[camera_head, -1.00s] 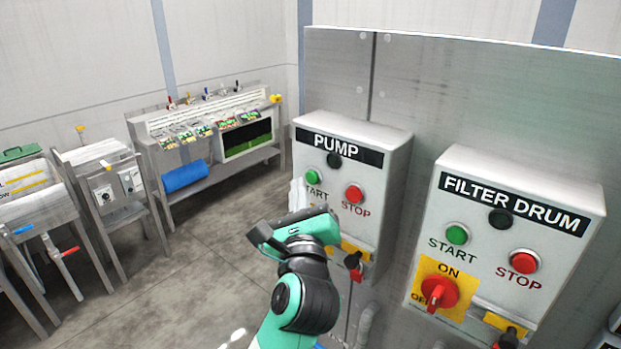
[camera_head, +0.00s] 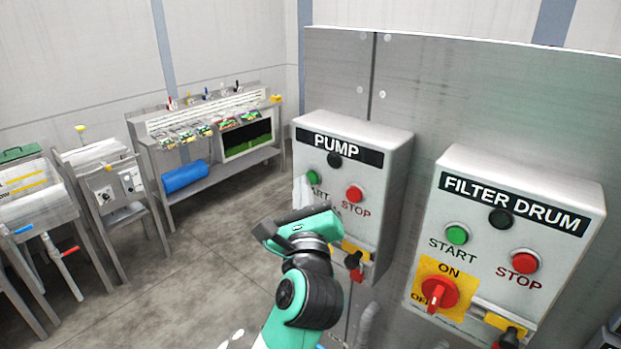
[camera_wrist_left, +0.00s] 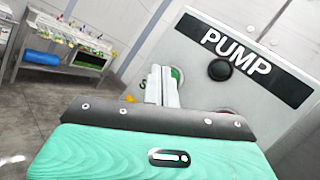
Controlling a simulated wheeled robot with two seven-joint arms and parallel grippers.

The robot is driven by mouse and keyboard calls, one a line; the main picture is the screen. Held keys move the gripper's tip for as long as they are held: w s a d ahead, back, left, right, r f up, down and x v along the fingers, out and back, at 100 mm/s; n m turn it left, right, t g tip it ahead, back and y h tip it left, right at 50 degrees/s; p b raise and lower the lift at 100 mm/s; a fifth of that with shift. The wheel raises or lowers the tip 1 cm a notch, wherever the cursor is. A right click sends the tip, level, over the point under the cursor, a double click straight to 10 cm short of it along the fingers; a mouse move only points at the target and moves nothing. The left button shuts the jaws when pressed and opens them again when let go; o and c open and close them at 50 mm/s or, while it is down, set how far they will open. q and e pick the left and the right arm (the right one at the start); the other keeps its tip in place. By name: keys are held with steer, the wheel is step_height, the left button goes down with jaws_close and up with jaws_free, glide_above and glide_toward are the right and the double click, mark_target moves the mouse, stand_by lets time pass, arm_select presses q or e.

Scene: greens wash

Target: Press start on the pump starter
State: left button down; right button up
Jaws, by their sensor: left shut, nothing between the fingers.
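The pump starter (camera_head: 372,152) is a grey box labelled PUMP on the steel panel. Its green START button (camera_head: 313,177) is partly hidden behind my left gripper's fingers; the red STOP button (camera_head: 354,194) sits to its right. My left gripper (camera_head: 301,189) is shut and empty, its fingertips at the green button in the head view. In the left wrist view the closed fingers (camera_wrist_left: 162,84) overlap the green button (camera_wrist_left: 177,76), which shows at their right edge. I cannot tell whether the tips touch it. The black round lamp (camera_wrist_left: 220,70) is dark. My right gripper is not in view.
A second box labelled FILTER DRUM (camera_head: 503,245) stands to the right, with its own START and STOP buttons and a red rotary switch (camera_head: 436,291). Benches (camera_head: 213,145) stand at the far left beyond open floor.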

arm_select(q)
steer(key=shift+w+d, duration=0.25)
steer(key=shift+w, duration=0.15)
stand_by(0.4)
stand_by(0.4)
steer(key=shift+s+a, duration=0.5)
steer(key=shift+s, duration=0.2)
steer(key=shift+s+a+p, duration=0.3)
steer(key=shift+s+a, duration=0.45)
steer(key=shift+s, duration=0.25)
steer(key=shift+s+a+p, duration=0.3)
steer(key=shift+s+a, duration=0.4)
steer(key=shift+s, duration=0.3)
